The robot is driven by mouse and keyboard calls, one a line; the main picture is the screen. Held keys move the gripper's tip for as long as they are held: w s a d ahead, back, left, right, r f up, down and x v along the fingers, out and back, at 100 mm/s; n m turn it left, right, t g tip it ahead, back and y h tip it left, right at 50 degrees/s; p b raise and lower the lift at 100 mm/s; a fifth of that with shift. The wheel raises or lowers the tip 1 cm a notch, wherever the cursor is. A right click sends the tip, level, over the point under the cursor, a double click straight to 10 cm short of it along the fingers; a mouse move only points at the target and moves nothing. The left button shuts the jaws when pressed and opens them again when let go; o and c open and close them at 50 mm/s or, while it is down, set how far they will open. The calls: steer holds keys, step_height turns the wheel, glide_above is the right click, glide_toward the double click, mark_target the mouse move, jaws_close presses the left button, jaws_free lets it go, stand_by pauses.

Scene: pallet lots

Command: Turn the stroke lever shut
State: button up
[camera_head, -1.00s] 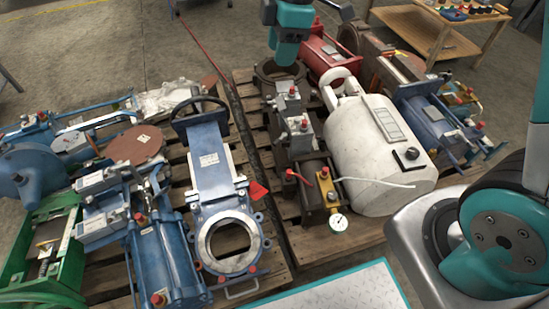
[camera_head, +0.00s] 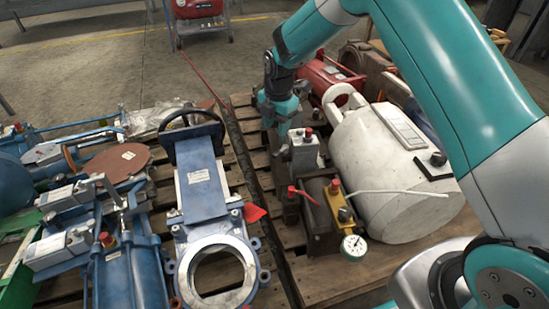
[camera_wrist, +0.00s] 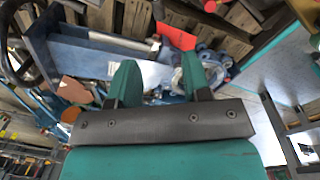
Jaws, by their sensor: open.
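A small red lever (camera_head: 304,195) sits on top of a dark brown cylinder body (camera_head: 318,215) at the middle of the head view, slanting down to the right. I take it for the stroke lever. A yellow block (camera_head: 337,200) with a round pressure gauge (camera_head: 353,246) is at its right. My gripper (camera_wrist: 160,68) shows two teal fingers apart with nothing between them in the wrist view. In the head view my wrist hangs above the back of the same pallet, beyond the lever and apart from it; the fingertips are hard to make out there. I cannot identify the lever in the wrist view.
A grey box with a red button (camera_head: 304,150) stands just behind the lever. A white tank (camera_head: 385,165) with a white hose (camera_head: 395,192) lies to the right. A blue gate valve (camera_head: 205,190) with a black handwheel and a red tag (camera_head: 254,213) lies on the left pallet.

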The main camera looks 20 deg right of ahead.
mark_target(274, 154)
steer(key=f+b, duration=0.1)
steer(key=f, duration=0.2)
steer(key=f+b, duration=0.1)
steer(key=f, duration=0.3)
steer(key=f+b, duration=0.2)
steer(key=f, duration=0.2)
steer(key=shift+w+a+f, duration=0.1)
steer(key=shift+w+a, duration=0.1)
steer(key=shift+w, duration=0.1)
